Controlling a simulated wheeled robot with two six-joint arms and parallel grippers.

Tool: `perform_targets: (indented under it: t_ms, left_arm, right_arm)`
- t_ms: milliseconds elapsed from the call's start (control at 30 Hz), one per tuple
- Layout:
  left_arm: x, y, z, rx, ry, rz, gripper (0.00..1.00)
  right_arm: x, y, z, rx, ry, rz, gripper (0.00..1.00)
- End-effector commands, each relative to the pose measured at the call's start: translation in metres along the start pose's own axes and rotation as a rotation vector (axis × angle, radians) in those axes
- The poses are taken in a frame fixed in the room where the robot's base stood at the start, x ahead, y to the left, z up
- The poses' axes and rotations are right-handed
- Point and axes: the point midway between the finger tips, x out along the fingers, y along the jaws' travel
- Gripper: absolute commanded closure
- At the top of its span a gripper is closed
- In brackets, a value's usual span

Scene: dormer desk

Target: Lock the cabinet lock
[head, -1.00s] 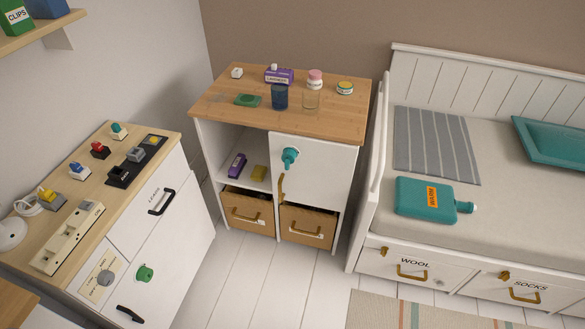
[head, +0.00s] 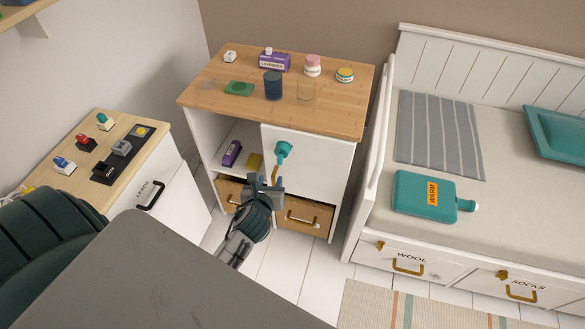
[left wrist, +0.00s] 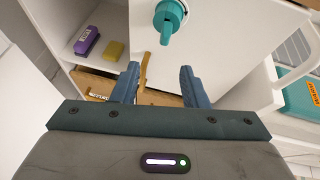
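The cabinet lock is a teal knob (head: 283,150) on the white door (head: 315,163) of the wooden-topped cabinet. The left wrist view shows the teal lock (left wrist: 169,18) at top centre, with its grip pointing down. A brass door handle (left wrist: 144,70) hangs below it. My left gripper (head: 264,183) is in front of the cabinet, just below the lock; its fingers (left wrist: 158,80) are apart with nothing between them that I can see held. The lock is beyond the fingertips and apart from them. My right gripper is not in view.
A purple box (head: 232,153) and a yellow block (head: 255,161) are on the open shelf. Cups and jars stand on the cabinet top (head: 330,115). A daybed (head: 377,150) stands close on the right.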

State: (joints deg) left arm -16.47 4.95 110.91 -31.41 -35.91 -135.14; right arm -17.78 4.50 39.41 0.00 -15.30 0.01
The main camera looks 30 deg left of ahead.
Motion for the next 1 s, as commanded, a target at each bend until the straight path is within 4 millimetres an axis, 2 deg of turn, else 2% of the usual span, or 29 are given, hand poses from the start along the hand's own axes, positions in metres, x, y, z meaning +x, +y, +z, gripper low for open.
perform_targets:
  t_ms: [100, 233, 700, 833, 1000]
  left_arm:
    - [-0.003, -0.001, 0.015, 0.068, -0.028, 0.002, 0.60]
    - [0.005, -0.002, 0.018, 0.083, -0.034, 0.003, 0.60]
    - [0.084, -0.002, 0.019, 0.077, -0.031, 0.002, 0.60]
    - [0.097, -0.002, 0.019, 0.078, -0.030, 0.002, 0.60]
    - [0.104, -0.002, 0.019, 0.077, -0.031, 0.002, 0.60]
  right_arm:
    - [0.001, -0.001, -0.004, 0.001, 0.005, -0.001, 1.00]
    - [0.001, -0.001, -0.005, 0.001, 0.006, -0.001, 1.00]
    - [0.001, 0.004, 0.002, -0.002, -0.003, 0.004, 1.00]
    - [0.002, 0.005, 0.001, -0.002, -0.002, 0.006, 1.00]
    - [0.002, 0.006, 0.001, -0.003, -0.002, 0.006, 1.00]
